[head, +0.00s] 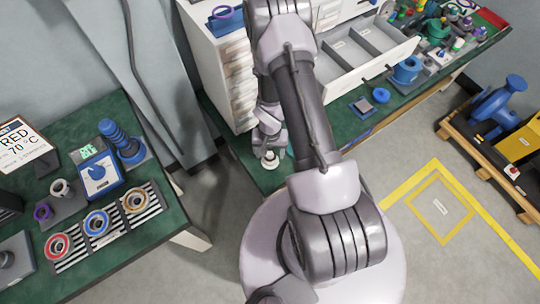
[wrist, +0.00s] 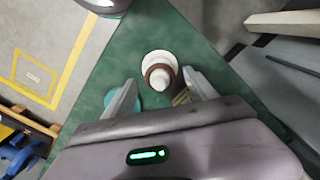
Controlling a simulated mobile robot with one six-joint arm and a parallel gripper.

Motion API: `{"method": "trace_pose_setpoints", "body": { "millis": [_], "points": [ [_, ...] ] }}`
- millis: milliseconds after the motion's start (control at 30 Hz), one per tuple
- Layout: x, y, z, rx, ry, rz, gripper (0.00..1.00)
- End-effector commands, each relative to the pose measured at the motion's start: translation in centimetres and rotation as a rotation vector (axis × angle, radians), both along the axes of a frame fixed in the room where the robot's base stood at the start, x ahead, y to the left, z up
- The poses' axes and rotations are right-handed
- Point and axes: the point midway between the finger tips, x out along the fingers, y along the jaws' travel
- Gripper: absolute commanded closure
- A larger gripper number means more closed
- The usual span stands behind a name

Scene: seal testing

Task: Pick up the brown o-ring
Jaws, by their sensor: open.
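In the wrist view, a brown o-ring (wrist: 149,76) sits around a white round post (wrist: 160,58) on the green bench. My gripper (wrist: 158,78) is open, with one finger on each side of the post and ring. I cannot tell how far above the bench the fingertips are. In the head view, the white post (head: 269,161) shows at the bench's near edge, just below my gripper (head: 268,142). The ring is too small to make out clearly there.
A teal item (wrist: 136,104) lies by the left finger in the wrist view. White drawers (head: 222,70) stand behind my arm in the head view. A second green bench at left holds red (head: 58,236), blue (head: 97,212) and orange-tan (head: 124,201) rings on striped plates.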

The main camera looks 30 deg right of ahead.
Motion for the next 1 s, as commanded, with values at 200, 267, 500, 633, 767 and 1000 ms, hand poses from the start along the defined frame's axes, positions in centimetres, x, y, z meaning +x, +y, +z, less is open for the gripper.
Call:
{"method": "trace_pose_setpoints", "body": {
  "millis": [200, 267, 500, 633, 767, 1000],
  "points": [
    [-0.01, 0.01, -0.40, 0.000, 0.000, 0.000, 0.34],
    [0.00, 0.00, -0.48, 0.000, 0.000, 0.000, 0.34],
    [-0.01, 0.01, -0.47, 0.000, 0.000, 0.000, 0.34],
    [0.00, 0.00, -0.47, 0.000, 0.000, 0.000, 0.54],
    [-0.01, 0.01, -0.47, 0.000, 0.000, 0.000, 0.79],
    [-0.01, 0.01, -0.47, 0.000, 0.000, 0.000, 1.00]
  ]
}}
